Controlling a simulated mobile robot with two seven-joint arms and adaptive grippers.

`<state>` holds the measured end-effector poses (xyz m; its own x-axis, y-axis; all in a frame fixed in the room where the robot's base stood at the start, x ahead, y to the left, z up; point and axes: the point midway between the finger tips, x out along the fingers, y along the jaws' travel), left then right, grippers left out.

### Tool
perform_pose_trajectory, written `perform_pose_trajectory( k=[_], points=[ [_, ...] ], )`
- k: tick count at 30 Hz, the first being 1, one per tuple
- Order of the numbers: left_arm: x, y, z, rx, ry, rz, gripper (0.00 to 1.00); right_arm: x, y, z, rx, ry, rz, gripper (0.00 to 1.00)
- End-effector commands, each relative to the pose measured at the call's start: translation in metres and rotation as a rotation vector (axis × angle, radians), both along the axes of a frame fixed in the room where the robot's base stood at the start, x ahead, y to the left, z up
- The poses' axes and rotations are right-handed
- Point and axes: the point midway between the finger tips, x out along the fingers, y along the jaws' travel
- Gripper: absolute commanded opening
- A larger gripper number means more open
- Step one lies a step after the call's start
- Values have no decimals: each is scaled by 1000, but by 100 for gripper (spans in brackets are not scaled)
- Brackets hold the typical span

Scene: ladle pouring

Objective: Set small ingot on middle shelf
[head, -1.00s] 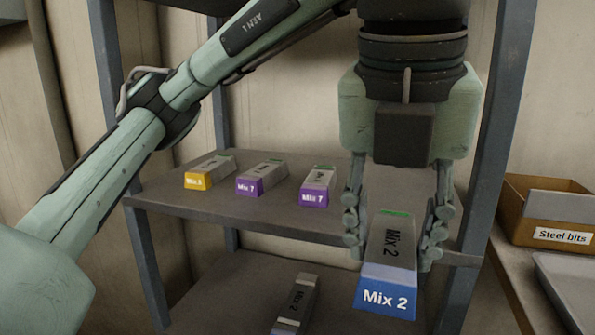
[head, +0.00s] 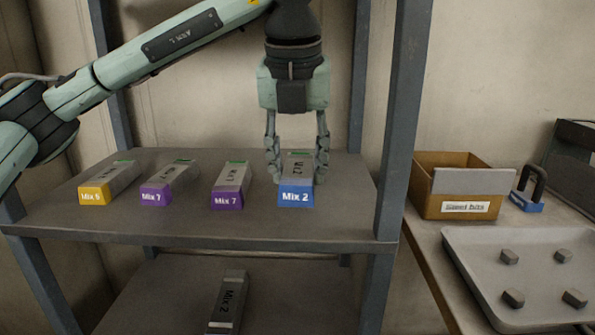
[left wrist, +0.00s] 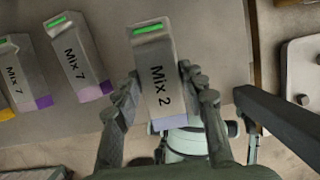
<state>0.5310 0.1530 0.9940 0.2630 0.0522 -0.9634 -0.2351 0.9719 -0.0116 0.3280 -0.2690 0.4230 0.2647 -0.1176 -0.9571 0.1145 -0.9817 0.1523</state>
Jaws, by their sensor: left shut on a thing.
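The small ingot (head: 297,191) is a grey bar with a blue end marked "Mix 2". My left gripper (head: 297,172) is shut on its sides, with the blue end facing the head camera. The ingot is at the right end of the middle shelf (head: 200,228), level with the row there. I cannot tell whether it touches the shelf. In the left wrist view the ingot (left wrist: 158,75) sits between both fingers (left wrist: 158,95), its green-marked end pointing away. My right gripper is not in view.
A yellow-ended Mix ingot (head: 105,185) and two purple-ended "Mix 7" ingots (head: 165,185), (head: 230,187) stand to its left. Another "Mix 2" ingot (head: 228,300) lies on the lower shelf. A shelf post (head: 400,130) is close on the right, before a "Steel bits" box (head: 430,195) and tray (head: 470,265).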

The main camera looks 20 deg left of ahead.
Motion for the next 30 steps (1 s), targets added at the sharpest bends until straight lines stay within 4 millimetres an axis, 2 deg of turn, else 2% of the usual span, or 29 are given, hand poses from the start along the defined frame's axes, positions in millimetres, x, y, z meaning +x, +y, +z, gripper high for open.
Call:
perform_pose_trajectory(
  k=[3,7,17,29,30],
  points=[
    [18,4,2,-2,-1,1,0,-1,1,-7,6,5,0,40],
    [26,7,1,-1,-2,-1,0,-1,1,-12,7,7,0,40],
    [26,7,-33,-2,-1,-1,0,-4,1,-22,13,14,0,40],
    [26,7,-37,-3,-3,0,0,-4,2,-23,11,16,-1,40],
    [25,7,-37,-1,0,0,46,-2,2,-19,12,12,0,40]
  ],
)
